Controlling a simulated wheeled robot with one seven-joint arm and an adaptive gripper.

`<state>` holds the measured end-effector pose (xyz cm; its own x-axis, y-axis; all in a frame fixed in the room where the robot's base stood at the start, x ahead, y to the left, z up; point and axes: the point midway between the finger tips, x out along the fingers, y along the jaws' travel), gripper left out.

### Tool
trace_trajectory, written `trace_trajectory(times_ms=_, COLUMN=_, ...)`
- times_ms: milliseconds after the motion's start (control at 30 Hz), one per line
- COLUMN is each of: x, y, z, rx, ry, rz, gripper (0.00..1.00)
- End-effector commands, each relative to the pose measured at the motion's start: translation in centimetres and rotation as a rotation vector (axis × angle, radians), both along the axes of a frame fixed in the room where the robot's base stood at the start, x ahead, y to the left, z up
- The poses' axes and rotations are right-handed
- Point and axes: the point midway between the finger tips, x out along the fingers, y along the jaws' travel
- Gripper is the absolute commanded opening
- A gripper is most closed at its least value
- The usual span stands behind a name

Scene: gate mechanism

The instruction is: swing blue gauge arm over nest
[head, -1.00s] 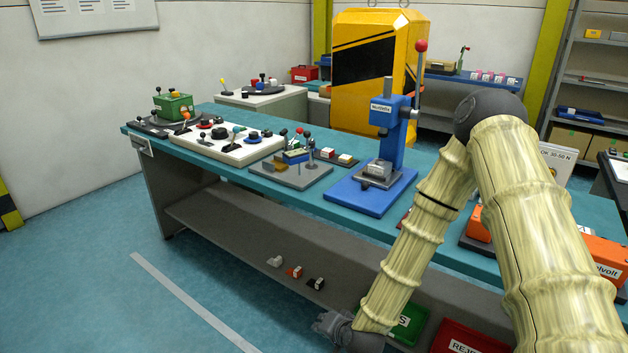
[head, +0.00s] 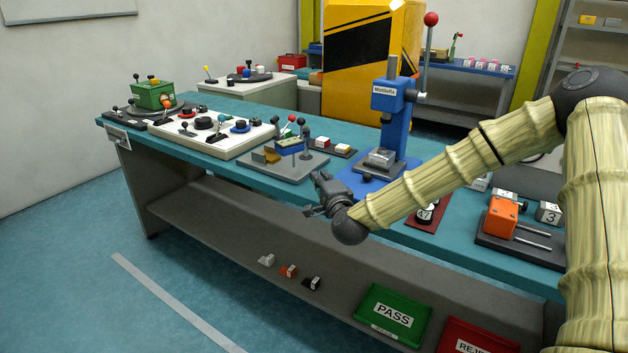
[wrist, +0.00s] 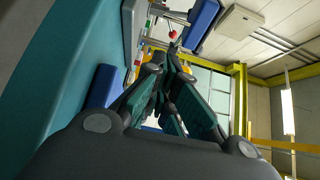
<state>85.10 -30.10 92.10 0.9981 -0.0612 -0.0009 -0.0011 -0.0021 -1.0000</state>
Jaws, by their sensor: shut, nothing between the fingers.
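The blue gauge arm (head: 289,146) is a short blue bar with a pale top, on a grey fixture plate (head: 290,172) near the table's front edge. An ochre block (head: 263,157), which may be the nest, stands on the plate to its left. The bar appears beside the block, not over it. Small posts with dark and red knobs rise around the bar. My gripper (head: 314,192) is in front of the plate, to its lower right, apart from the fixture. It is shut and empty. In the wrist view the dark fingers (wrist: 168,62) come together ahead.
A blue press (head: 392,110) with a red-knobbed lever stands right of the fixture. A white control panel (head: 215,135) lies to its left. An orange clamp (head: 502,217) is farther right. A green PASS bin (head: 393,315) sits on the lower shelf. The floor in front is clear.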

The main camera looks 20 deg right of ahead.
Motion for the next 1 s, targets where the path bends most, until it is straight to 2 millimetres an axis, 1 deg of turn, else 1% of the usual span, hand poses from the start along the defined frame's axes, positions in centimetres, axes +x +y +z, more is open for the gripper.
trace_trajectory(times_ms=33, x=0.7, y=-0.8, z=0.0, rx=0.0, ry=0.0, rz=-0.009, gripper=0.0)
trace_trajectory(times_ms=100, x=2.0, y=-1.3, z=-0.1, rx=0.0, ry=0.002, rz=-0.014, gripper=0.0)
trace_trajectory(times_ms=300, x=5.8, y=-1.2, z=-0.6, rx=-0.001, ry=0.008, rz=-0.01, gripper=0.0)
trace_trajectory(times_ms=433, x=7.9, y=-1.5, z=-0.7, rx=-0.002, ry=0.008, rz=-0.011, gripper=0.0)
trace_trajectory(times_ms=533, x=8.2, y=-0.1, z=-0.7, rx=-0.001, ry=0.01, rz=-0.009, gripper=0.0)
trace_trajectory(times_ms=700, x=8.7, y=1.6, z=-0.7, rx=0.0, ry=0.009, rz=-0.009, gripper=0.0)
trace_trajectory(times_ms=833, x=8.9, y=2.3, z=-0.7, rx=0.0, ry=0.009, rz=-0.009, gripper=0.0)
trace_trajectory(times_ms=1000, x=9.0, y=2.5, z=-0.8, rx=0.0, ry=0.009, rz=-0.009, gripper=0.0)
